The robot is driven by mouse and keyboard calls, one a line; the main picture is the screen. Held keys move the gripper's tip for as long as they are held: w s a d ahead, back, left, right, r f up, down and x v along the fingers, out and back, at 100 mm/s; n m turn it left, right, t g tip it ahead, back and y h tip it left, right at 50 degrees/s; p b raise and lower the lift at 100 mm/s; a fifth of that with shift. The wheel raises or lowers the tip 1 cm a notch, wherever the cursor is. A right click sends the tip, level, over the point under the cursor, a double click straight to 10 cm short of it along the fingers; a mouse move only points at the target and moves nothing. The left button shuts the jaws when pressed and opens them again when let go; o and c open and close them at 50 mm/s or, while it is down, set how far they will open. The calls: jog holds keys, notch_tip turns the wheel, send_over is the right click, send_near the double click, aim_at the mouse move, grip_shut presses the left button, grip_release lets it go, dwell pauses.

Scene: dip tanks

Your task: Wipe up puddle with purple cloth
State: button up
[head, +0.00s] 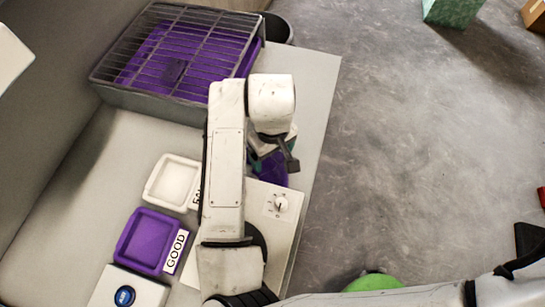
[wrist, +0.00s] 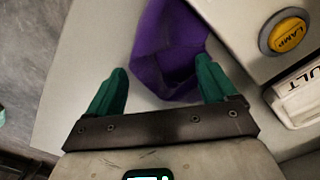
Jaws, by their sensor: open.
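The purple cloth (wrist: 168,45) lies crumpled on the pale bench in the wrist view, raised in folds. In the head view only a small part of the cloth (head: 273,172) shows beneath my arm, near the bench's right edge. My gripper (wrist: 162,70) is open, its two green fingers spread apart. The right fingertip is close to the cloth's right side, and the left one is off its left side. I cannot tell whether either touches it. In the head view my gripper (head: 272,152) is mostly hidden by my arm. I cannot make out a puddle in either view.
A barred tank (head: 175,58) with purple inside stands at the back. A white tray (head: 172,182), a purple tray (head: 145,240) labelled GOOD and a blue-button box (head: 125,295) line the bench's left. A dial panel (head: 281,203) and yellow LAMP button (wrist: 288,35) are near the cloth.

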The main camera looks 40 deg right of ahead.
jog(key=shift+f, duration=0.15)
jog(key=shift+f+b, duration=0.4)
jog(key=shift+f, duration=0.05)
jog(key=shift+c, duration=0.6)
jog(key=c, duration=1.3)
jog(key=shift+c, duration=0.4)
jog(key=shift+r+p, duration=0.4)
grip_shut()
notch_tip(320, 180, up, 11)
jog(key=p, duration=0.6)
jog(key=shift+r, duration=0.15)
